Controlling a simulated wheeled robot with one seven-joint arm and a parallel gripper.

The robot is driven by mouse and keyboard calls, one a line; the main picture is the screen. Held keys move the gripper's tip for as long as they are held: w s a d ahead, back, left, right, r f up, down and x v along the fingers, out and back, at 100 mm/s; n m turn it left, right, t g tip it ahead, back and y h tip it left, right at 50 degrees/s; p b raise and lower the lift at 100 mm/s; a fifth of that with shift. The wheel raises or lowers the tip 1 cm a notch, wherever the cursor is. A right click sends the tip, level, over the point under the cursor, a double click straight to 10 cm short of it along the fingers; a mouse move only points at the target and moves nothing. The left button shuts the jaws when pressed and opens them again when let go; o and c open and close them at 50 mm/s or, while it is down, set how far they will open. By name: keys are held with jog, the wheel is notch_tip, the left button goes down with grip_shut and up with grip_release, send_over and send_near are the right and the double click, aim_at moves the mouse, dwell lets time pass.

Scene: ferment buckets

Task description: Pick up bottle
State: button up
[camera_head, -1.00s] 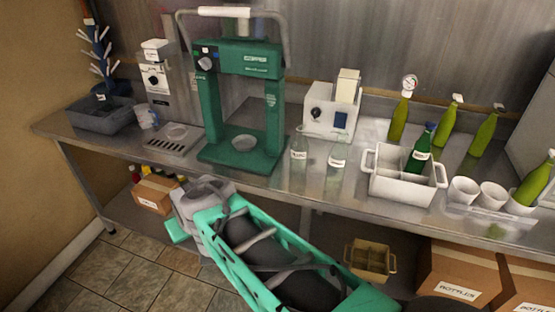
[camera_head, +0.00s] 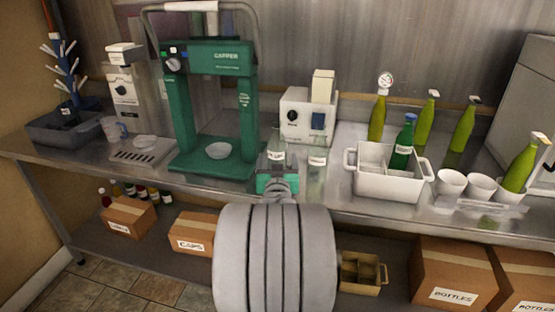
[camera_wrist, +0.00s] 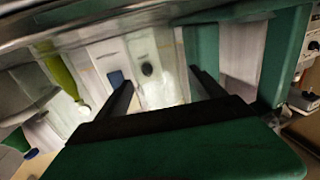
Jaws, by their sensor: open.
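Several bottles are in view, and the task does not say which one. Two small clear bottles with white labels, a left one (camera_head: 277,151) and a right one (camera_head: 317,158), stand near the counter's front edge. A dark green bottle with a blue cap (camera_head: 402,148) stands in a white divided crate (camera_head: 392,188). Yellow-green bottles (camera_head: 424,120) stand behind and right of it. My gripper (camera_head: 277,172) is just in front of the left clear bottle. In the wrist view its two dark fingers are spread (camera_wrist: 160,77); no clear bottle outline can be made out between them.
A green capper (camera_head: 212,110) stands left of the clear bottles, and a white device (camera_head: 307,118) behind them. White cups (camera_head: 451,184) stand right of the crate. The steel counter (camera_head: 345,205) has a bare front strip.

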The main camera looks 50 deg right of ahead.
jog(key=shift+w+d, duration=0.25)
jog(key=shift+d, duration=0.05)
jog(key=shift+c, duration=0.6)
jog(key=shift+r, duration=0.1)
jog(key=c, duration=1.6)
